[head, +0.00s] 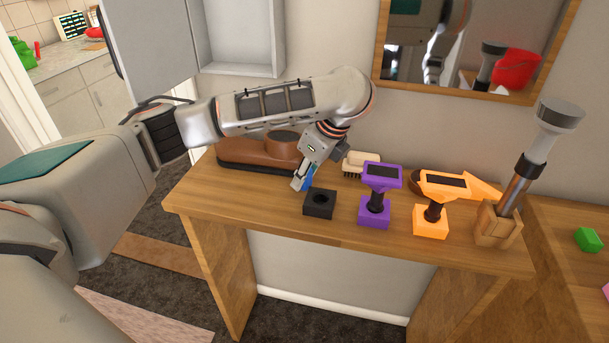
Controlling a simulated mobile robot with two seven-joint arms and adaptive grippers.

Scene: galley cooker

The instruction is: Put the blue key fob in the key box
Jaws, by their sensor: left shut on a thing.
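The blue key fob (308,184) shows as a small blue patch between the fingers of my left gripper (303,181). The gripper is shut on it, pointing down just above or at the wooden table, behind and left of a black square block with a round hole (319,204). The fingers hide most of the fob, and I cannot tell if it touches the table. A pale grey open box on the wall (236,40), probably the key box, is at the upper left, with its door (148,45) swung open to the left. My right gripper is not in view.
On the wooden table (270,215) stand a purple item (381,178), an orange item (443,187), a brush (361,163), a brown shoe-like thing (255,152) and a tall grey torch-like thing (541,142) in a wooden holder. A mirror (470,45) hangs behind.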

